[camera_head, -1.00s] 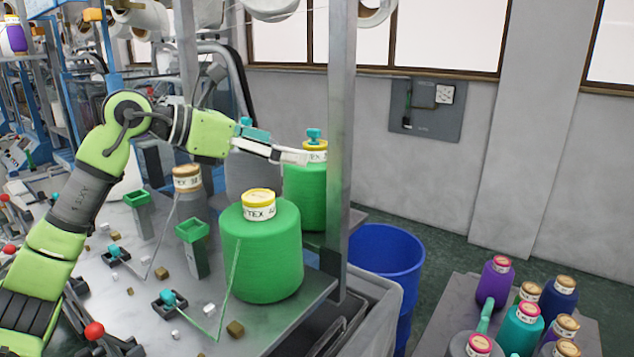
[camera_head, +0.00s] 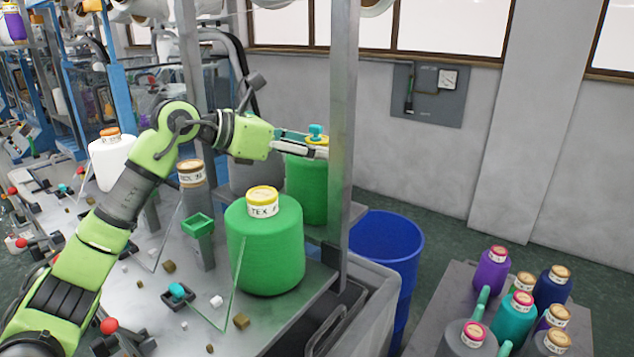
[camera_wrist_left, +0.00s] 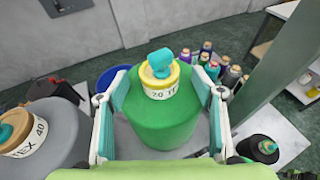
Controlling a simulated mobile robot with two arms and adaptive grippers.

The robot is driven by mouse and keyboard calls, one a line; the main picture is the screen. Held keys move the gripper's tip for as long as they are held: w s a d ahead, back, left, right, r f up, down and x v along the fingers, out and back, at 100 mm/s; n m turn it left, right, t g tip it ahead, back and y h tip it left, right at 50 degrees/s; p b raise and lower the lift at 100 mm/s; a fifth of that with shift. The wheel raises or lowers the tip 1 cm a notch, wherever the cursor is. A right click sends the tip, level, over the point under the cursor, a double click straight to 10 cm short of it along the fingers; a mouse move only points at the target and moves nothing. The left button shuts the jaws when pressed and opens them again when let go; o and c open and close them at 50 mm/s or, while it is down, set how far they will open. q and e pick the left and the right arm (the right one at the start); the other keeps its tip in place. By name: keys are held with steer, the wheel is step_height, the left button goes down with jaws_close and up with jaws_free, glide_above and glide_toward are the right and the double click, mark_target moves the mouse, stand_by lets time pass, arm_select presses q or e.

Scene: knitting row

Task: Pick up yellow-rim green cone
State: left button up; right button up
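Two green cones with yellow rims show in the head view. The front green cone (camera_head: 265,248) stands upright on the grey machine table with a white TEX label under its rim. The rear green cone (camera_head: 307,190) stands behind it, partly hidden by a post and my gripper; a teal piece (camera_head: 316,131) sits on its top. My left gripper (camera_head: 312,146) is at the top of the rear cone. In the left wrist view, the rear cone (camera_wrist_left: 163,125) lies between the spread fingers of my left gripper (camera_wrist_left: 160,88). Contact is unclear. My right gripper is not in view.
A grey metal post (camera_head: 341,120) rises close beside the rear cone. A grey cone (camera_wrist_left: 40,135) stands left of it in the wrist view. A blue bin (camera_head: 388,243) and a stand with several coloured cones (camera_head: 491,270) are on the right.

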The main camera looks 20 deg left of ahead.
mark_target(311, 125)
arm_select(q)
steer(key=shift+f, duration=0.15)
jaws_close()
steer(key=shift+w+d+r, duration=0.1)
steer(key=shift+r, duration=0.45)
step_height(311, 125, up, 6)
steer(key=shift+r+b, duration=0.2)
steer(key=shift+b, duration=0.65)
steer(key=shift+r, duration=1.55)
